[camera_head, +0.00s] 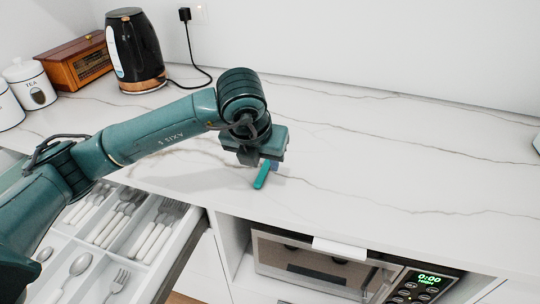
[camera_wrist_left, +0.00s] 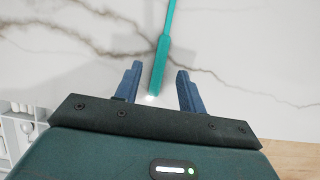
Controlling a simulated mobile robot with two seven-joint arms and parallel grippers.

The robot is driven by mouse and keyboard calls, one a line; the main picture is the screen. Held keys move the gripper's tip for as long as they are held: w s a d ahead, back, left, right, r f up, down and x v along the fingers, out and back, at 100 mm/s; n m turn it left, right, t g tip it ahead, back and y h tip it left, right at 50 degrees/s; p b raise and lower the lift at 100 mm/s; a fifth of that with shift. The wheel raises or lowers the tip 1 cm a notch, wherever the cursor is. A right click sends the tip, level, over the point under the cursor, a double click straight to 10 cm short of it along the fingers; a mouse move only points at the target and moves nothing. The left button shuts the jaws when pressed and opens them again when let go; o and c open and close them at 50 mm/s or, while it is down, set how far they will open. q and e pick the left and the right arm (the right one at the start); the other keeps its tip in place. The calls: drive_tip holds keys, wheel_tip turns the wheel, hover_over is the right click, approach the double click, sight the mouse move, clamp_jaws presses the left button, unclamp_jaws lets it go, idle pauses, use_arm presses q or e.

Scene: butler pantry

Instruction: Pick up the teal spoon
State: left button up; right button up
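The teal spoon (camera_head: 261,176) lies on the white marble counter, partly hidden under my left gripper in the head view. Its handle (camera_wrist_left: 162,58) also shows in the left wrist view, running up from between the fingers to the top edge; its bowl is not visible. My left gripper (camera_head: 264,164) is over the spoon, pointing down. In the left wrist view its two blue fingers (camera_wrist_left: 156,90) are apart, one on each side of the handle, with a gap on both sides. My right gripper is in neither view.
An open cutlery drawer (camera_head: 190,237) with forks and spoons is below the counter at the left. A black kettle (camera_head: 134,50), a wooden radio (camera_head: 78,62) and white canisters (camera_head: 30,84) stand at the back left. A microwave (camera_head: 325,268) sits below.

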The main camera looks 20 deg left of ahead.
use_arm(q)
drive_tip(key=shift+x, duration=1.15)
drive_tip(key=shift+f+b, duration=0.15)
drive_tip(key=shift+b, duration=0.2)
drive_tip(key=shift+c, duration=0.3)
clamp_jaws()
